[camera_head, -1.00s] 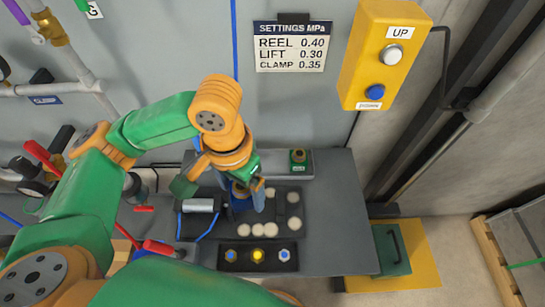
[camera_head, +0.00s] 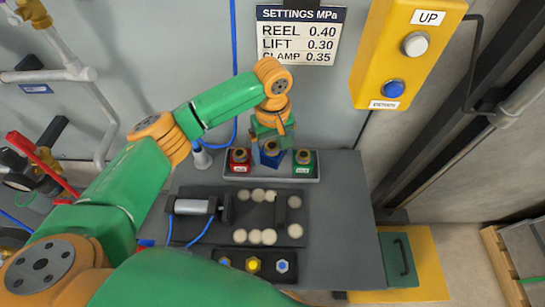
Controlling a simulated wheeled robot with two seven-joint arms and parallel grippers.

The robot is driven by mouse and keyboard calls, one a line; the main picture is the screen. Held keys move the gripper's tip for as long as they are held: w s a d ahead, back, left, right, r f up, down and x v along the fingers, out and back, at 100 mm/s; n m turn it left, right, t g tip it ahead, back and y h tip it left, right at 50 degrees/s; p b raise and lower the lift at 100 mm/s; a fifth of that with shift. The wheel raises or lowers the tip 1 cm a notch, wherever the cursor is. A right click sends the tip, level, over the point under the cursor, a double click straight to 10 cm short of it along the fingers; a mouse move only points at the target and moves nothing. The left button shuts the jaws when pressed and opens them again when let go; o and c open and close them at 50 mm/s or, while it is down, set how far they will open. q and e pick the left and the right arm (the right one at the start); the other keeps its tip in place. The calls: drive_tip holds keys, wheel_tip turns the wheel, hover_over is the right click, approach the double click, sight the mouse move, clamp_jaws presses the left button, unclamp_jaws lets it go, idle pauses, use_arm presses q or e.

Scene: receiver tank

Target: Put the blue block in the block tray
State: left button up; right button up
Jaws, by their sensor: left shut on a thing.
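The blue block (camera_head: 271,157) has a brass-coloured round top and is in my left gripper (camera_head: 270,142), which is shut on it. The block is at the middle of the grey block tray (camera_head: 270,181), between a red block (camera_head: 240,163) on the left and a green block (camera_head: 303,165) on the right. Both of those stand upright in the tray. The gripper hides part of the blue block, and I cannot tell whether its underside touches the tray floor. My right gripper is not in view.
A dark plate (camera_head: 267,215) with pale discs and a silver cylinder (camera_head: 193,206) lies in front of the tray. A dark strip with coloured fittings (camera_head: 253,265) is nearer. A yellow UP control box (camera_head: 405,55) is on the wall. The bench's right side (camera_head: 345,215) is clear.

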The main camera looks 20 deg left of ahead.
sight(272, 158)
use_arm(q)
drive_tip(key=shift+w+a+f, duration=0.1)
drive_tip(key=shift+w+f, duration=0.05)
drive_tip(key=shift+f, duration=0.8)
drive_tip(key=shift+w+f, duration=0.1)
drive_tip(key=shift+f, duration=0.8)
drive_tip(key=shift+f+p, duration=0.1)
drive_tip(key=shift+p, duration=0.2)
drive_tip(key=o, duration=1.4)
wheel_tip(272, 158, up, 12)
drive_tip(key=shift+r+b, duration=0.15)
drive_tip(key=shift+b, duration=0.2)
drive_tip(key=shift+s, duration=0.1)
